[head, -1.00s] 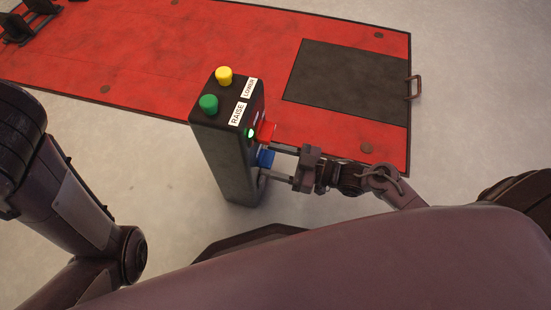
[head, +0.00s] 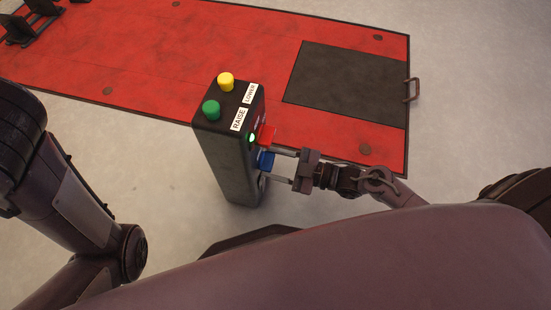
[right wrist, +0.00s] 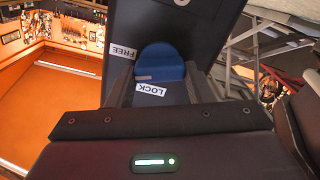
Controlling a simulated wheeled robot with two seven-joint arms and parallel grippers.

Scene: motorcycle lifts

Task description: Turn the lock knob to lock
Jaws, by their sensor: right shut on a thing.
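The blue lock knob (head: 265,159) is on the side of a dark control post (head: 231,165), below a red part (head: 267,135). My right gripper (head: 270,168) reaches it from the right and is shut on it. In the right wrist view the blue knob (right wrist: 160,62) sits between the two fingers, which partly hide its sides. The labels FREE (right wrist: 125,50) and LOCK (right wrist: 151,90) appear upside down beside it. A small pale mark on the knob's lower left edge is near LOCK. My left arm is at the left; its gripper is out of view.
The post top has a yellow button (head: 226,82) by LOWER and a green button (head: 211,110) by RAISE. A green light (head: 252,138) glows on its side. A red lift platform (head: 150,50) lies behind.

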